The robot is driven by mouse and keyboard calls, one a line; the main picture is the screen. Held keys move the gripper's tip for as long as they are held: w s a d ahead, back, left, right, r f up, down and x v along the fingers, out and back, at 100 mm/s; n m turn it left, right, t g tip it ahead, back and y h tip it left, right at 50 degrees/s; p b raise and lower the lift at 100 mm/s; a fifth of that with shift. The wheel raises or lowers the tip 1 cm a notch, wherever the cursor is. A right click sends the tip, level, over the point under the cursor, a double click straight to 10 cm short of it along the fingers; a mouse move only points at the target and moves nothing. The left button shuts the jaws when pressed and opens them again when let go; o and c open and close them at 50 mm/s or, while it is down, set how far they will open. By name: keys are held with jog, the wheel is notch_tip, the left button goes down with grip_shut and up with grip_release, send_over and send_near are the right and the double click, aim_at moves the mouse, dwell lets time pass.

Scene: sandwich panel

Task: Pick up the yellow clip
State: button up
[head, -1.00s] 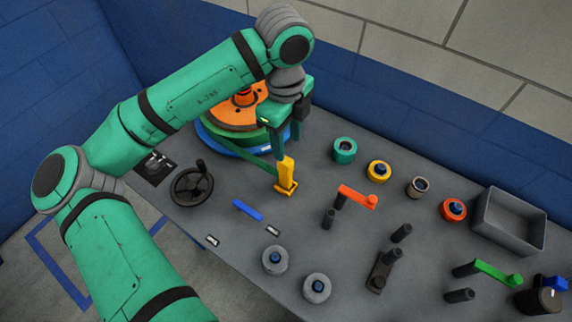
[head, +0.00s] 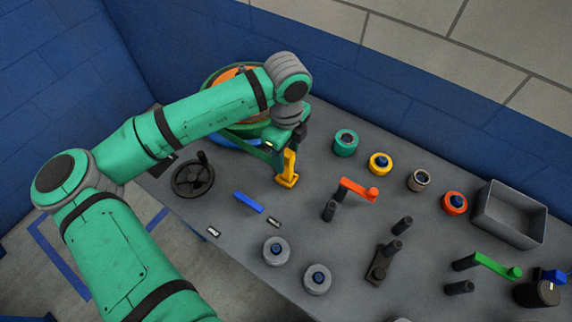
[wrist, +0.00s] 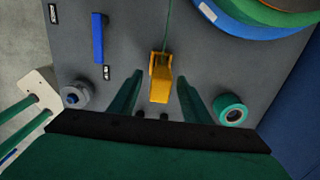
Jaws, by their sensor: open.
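The yellow clip (head: 288,172) stands upright on the grey table, just below my gripper in the head view. In the wrist view the yellow clip (wrist: 160,82) lies between my two green fingers, with a visible gap on each side. My gripper (wrist: 158,88) is open and empty, pointing down over the clip. In the head view my gripper (head: 284,150) is partly hidden by my own arm and the clip's top.
The round stacked turntable (head: 222,80) stands behind my arm. A teal ring (head: 345,143) and an orange-red handle (head: 358,190) are to the right. A blue bar (head: 248,202), a black handwheel (head: 193,180) and grey knobs (head: 276,251) are nearby. A grey bin (head: 511,214) is farther right.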

jog(key=shift+d+f, duration=0.1)
jog(key=shift+f, duration=0.1)
grip_shut()
jog(key=shift+r, duration=0.15)
jog(key=shift+r, duration=0.55)
jog(key=s+a+r, duration=0.3)
jog(key=s+r, duration=0.8)
jog(key=s, duration=0.2)
jog(key=shift+s+r, duration=0.35)
jog(key=shift+s, duration=0.05)
